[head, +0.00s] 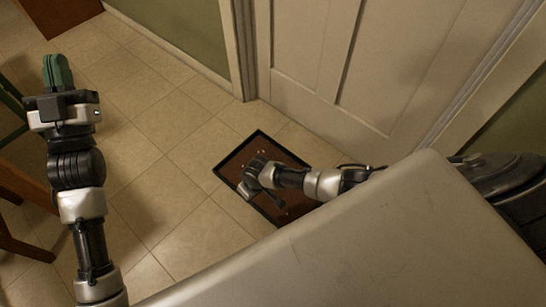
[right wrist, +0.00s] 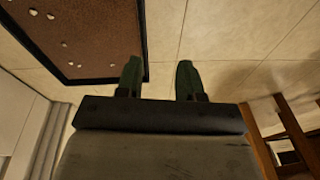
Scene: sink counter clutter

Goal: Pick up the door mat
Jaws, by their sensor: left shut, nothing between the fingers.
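The door mat (head: 284,160) lies flat on the tiled floor in front of a white door. It is brown with a dark border and small pale spots. In the right wrist view the mat (right wrist: 88,38) fills the upper left, and its dark edge runs beside the left green finger. My right gripper (right wrist: 159,68) is open, its fingers apart with pale floor between them; I cannot tell whether it touches the mat. In the head view my right arm covers part of the mat. My left gripper (head: 57,70) is shut and empty, raised at the far left, away from the mat.
The white door (head: 350,60) and its frame stand just behind the mat. Wooden furniture (head: 18,210) stands at the left edge, near my left arm. The tiled floor (head: 165,185) left of the mat is clear.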

